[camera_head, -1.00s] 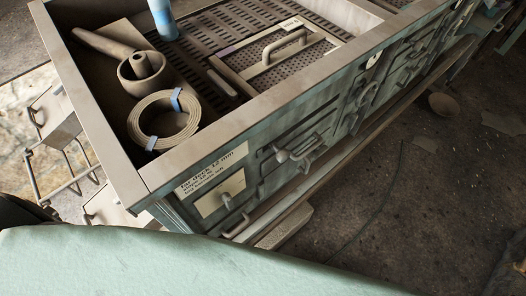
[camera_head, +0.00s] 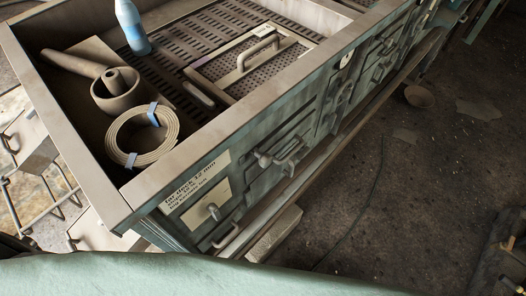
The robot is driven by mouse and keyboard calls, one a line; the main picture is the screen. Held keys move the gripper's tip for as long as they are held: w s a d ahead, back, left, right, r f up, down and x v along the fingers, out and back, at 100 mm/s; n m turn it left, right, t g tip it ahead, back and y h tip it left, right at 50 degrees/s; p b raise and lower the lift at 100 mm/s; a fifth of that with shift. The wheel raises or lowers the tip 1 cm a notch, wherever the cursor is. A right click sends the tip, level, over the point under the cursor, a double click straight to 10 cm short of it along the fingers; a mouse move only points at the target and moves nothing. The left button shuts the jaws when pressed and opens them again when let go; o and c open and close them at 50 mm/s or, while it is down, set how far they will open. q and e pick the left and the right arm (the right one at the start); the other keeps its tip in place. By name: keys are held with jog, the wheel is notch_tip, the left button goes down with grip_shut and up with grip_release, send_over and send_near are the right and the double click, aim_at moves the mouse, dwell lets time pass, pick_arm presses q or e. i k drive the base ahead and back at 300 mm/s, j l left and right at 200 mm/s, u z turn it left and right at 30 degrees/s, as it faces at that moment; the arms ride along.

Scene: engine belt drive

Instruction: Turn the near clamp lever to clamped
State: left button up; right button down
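A grey lever-like handle (camera_head: 276,158) sticks out from the green side face of the bench, right of the printed label. A small grey knob or lever (camera_head: 214,212) sits on the pale plate below the label. A further looped handle (camera_head: 343,94) is farther along the same face. I cannot tell which of these is the near clamp lever, or whether it is clamped. Neither of my grippers is in view.
The bench tray (camera_head: 168,165) holds a coiled belt (camera_head: 115,138), a round cup (camera_head: 104,98), a blue-and-white bottle (camera_head: 131,30) and a handled perforated plate (camera_head: 240,90). The label (camera_head: 196,182) mentions "deck: 12 mm". Open floor (camera_head: 400,200) lies to the right.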

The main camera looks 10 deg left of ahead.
aim_at(199, 96)
jog(key=k+l+u, duration=0.15)
jog(key=u, duration=0.75)
